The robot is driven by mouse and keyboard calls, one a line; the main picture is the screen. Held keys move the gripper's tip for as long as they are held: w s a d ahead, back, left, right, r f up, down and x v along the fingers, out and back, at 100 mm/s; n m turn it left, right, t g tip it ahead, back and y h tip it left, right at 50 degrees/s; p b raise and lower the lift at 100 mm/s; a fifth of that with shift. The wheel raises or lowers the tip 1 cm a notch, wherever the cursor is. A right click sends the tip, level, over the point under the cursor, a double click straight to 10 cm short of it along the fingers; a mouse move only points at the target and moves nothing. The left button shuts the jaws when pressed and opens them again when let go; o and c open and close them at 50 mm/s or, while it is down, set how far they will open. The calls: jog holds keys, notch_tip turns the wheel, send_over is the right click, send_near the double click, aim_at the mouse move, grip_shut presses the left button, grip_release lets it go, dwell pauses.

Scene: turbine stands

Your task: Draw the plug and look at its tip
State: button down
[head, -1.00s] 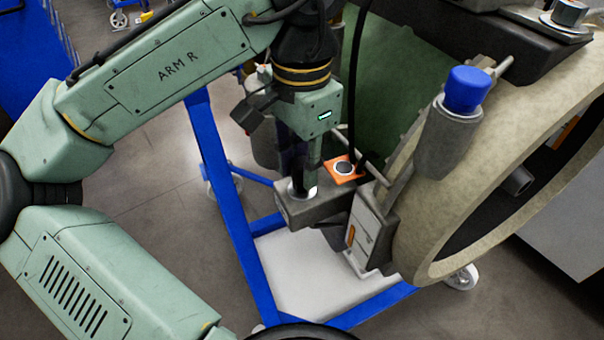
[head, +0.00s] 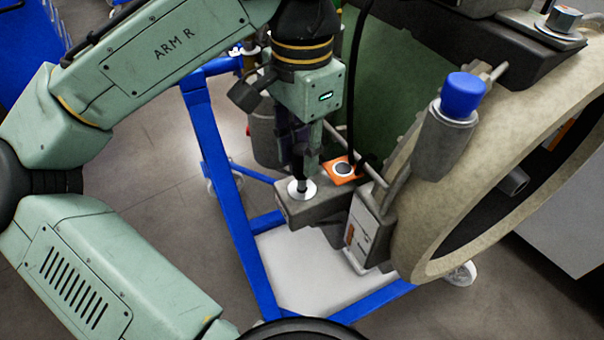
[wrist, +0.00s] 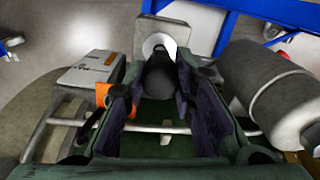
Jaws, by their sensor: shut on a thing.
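My gripper (head: 306,160) points down at a grey block (head: 325,203) beside the large casing. It is shut on the dark plug (head: 298,163), which stands upright between the fingers. A white round seat (head: 301,190) lies on the block's top, right below the plug. In the wrist view my gripper (wrist: 158,88) has a jaw on either side of the dark plug (wrist: 160,72), and the white seat (wrist: 158,44) shows beyond it. The plug's lower end reaches down to the seat in the picture; I cannot tell if its tip is clear. The tip is not clearly visible.
An orange plate (head: 342,169) with a round dark centre sits close right of my gripper. A black hose (head: 357,80) hangs beside it. A grey cylinder with a blue cap (head: 465,92), a pale ring casing (head: 420,245) and a blue frame (head: 225,190) stand around.

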jog(key=shift+r, duration=1.45)
jog(key=shift+s+f, duration=0.1)
